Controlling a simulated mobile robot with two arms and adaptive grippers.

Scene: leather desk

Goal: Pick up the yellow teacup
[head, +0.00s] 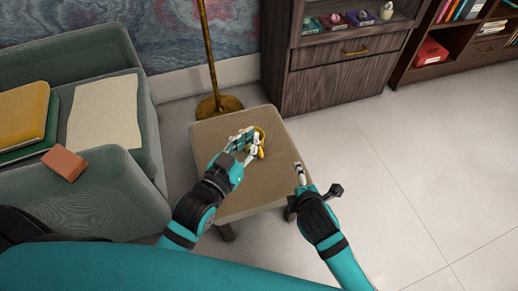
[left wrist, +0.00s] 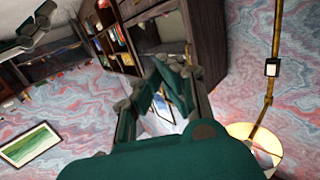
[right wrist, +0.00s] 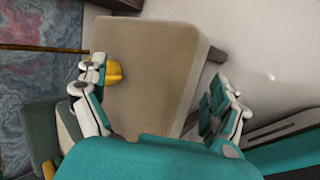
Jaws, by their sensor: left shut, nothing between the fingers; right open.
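The yellow teacup (head: 262,132) stands on the beige top of a small table (head: 262,185) in the head view. My left gripper (head: 246,141) is right at the cup and partly covers it; I cannot tell if they touch. It is shut and empty, and its closed fingers show in the left wrist view (left wrist: 170,68). My right gripper (head: 299,168) is over the table's right side, apart from the cup. In the right wrist view it is open (right wrist: 158,98), with the cup (right wrist: 115,73) beyond its left finger, partly hidden.
A brass lamp stand (head: 219,104) is just behind the table. A grey armchair (head: 110,195) with books and paper is on the left. A dark wooden cabinet (head: 340,80) stands behind. The floor (head: 430,150) to the right is clear.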

